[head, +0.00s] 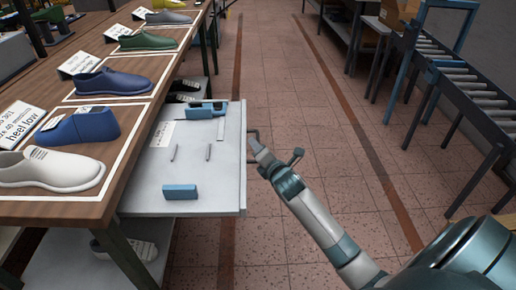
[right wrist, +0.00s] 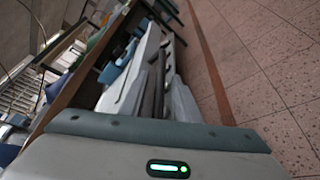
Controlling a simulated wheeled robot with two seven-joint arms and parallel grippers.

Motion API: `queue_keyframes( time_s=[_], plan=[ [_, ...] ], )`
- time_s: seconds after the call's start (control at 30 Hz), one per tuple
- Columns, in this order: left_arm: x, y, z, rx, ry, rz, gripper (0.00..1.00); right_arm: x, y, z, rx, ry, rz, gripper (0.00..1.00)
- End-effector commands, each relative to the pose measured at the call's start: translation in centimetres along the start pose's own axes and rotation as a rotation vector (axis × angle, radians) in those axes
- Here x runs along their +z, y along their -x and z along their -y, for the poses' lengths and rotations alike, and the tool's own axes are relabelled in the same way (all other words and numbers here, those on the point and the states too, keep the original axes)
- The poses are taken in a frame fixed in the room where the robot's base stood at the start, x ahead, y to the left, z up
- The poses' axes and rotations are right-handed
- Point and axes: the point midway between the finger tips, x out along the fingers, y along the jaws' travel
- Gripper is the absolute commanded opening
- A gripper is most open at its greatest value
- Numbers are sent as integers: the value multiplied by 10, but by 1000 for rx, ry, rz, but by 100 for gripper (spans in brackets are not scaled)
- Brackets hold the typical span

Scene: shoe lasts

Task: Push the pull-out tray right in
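The pull-out tray (head: 222,180) is a light grey drawer standing well out from under the left workbench. A dark bracket handle (head: 257,133) sits on its right-hand front edge. On the tray lie a blue block (head: 180,191), a blue tool (head: 206,109) and two small grey pins. My right gripper (head: 258,148) points at the tray's front edge, close beside the handle; I cannot tell whether it touches. My left gripper is not in view.
The wooden workbench (head: 118,165) carries several shoes and lasts with white cards. Dark shoes (head: 185,90) and a pale shoe (head: 130,249) lie on a shelf below. A roller conveyor (head: 470,85) stands at the right. The tiled aisle (head: 300,80) between is clear.

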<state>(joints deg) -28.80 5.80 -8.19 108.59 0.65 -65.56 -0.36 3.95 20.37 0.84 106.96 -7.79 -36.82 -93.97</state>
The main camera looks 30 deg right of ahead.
Motion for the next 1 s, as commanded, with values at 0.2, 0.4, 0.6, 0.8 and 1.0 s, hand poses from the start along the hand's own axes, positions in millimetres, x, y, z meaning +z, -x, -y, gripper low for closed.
queue_keyframes(
  time_s=[0.2, 0.4, 0.6, 0.8, 1.0],
  plan=[
    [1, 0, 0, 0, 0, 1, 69, 0, 0, 0, 0, 0, 0, 15],
    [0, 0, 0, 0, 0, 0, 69, 0, 0, 0, 0, 0, 0, 0],
    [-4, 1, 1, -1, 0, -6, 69, -3, -1, -3, 0, -1, -1, 0],
    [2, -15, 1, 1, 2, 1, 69, -20, -8, -17, 2, -2, -3, 0],
    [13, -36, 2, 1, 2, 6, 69, -55, -22, -45, 3, -3, -5, 0]
  ],
)
